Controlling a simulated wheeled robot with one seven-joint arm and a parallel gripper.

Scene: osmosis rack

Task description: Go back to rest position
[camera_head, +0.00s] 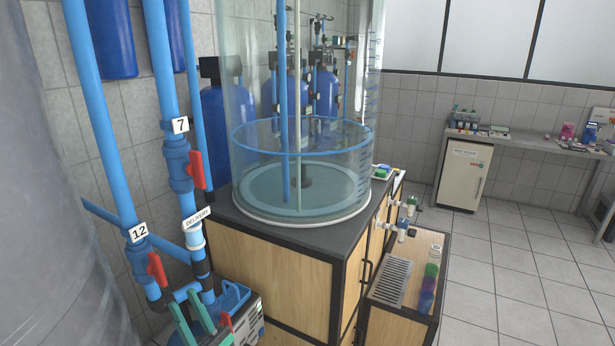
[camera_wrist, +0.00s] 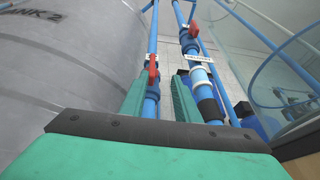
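My gripper (camera_head: 188,300) is low at the left in the head view, with two green fingers pointing up in front of the lower blue pipes. In the wrist view my gripper (camera_wrist: 162,82) has its fingers apart, with nothing held between them. The blue pipe labelled 12 (camera_head: 95,130) shows behind the gap in the wrist view (camera_wrist: 152,105). Its red valve handle (camera_head: 157,268) is just above and left of the fingers. The pipe labelled 7 (camera_head: 159,70) has a red handle (camera_head: 196,168) higher up. Contact between fingers and pipes cannot be told.
A large grey tank (camera_head: 50,220) stands close on the left. A wooden cabinet (camera_head: 275,275) with a clear cylinder (camera_head: 300,205) stands to the right. A small device (camera_head: 245,315) is beside my gripper. The tiled floor (camera_head: 510,270) at the right is free.

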